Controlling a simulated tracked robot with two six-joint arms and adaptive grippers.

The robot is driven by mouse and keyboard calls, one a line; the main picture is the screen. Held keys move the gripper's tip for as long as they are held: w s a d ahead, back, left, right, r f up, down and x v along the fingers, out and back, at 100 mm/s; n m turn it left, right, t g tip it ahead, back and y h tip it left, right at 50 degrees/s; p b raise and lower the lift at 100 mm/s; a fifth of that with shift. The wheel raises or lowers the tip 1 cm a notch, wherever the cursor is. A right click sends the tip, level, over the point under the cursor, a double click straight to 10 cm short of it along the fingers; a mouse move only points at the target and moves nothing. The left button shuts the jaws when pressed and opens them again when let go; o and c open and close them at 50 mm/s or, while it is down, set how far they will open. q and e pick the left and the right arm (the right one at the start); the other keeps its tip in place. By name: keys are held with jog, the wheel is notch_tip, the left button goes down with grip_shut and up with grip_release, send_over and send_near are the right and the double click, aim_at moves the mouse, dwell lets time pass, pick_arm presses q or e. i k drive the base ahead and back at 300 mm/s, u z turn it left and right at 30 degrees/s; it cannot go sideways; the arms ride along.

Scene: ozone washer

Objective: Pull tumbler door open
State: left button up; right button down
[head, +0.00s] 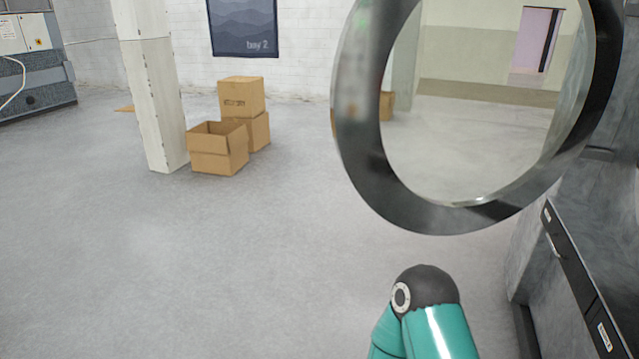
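The tumbler door (362,140) is a big round dark metal ring with a clear pane, in the upper right of the head view. It stands swung out from the front of the grey machine (610,210) at the right edge, and I see the room through its glass. The top of the ring is cut off by the picture edge. The machine's opening does not show. Neither of my grippers is in view; only a teal arm link of mine with a dark joint shows at the bottom, below the door.
Cardboard boxes (218,148) stand on the floor beside a white pillar (156,90) at the left back. Another grey machine (35,75) is at the far left. A dark drawer or panel strip (568,258) runs along the right machine. The floor (250,260) in the middle is clear.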

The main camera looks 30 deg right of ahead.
aim_at(371, 29)
jog(key=z, duration=0.25)
jog(key=i, duration=1.1)
jog(key=z, duration=0.7)
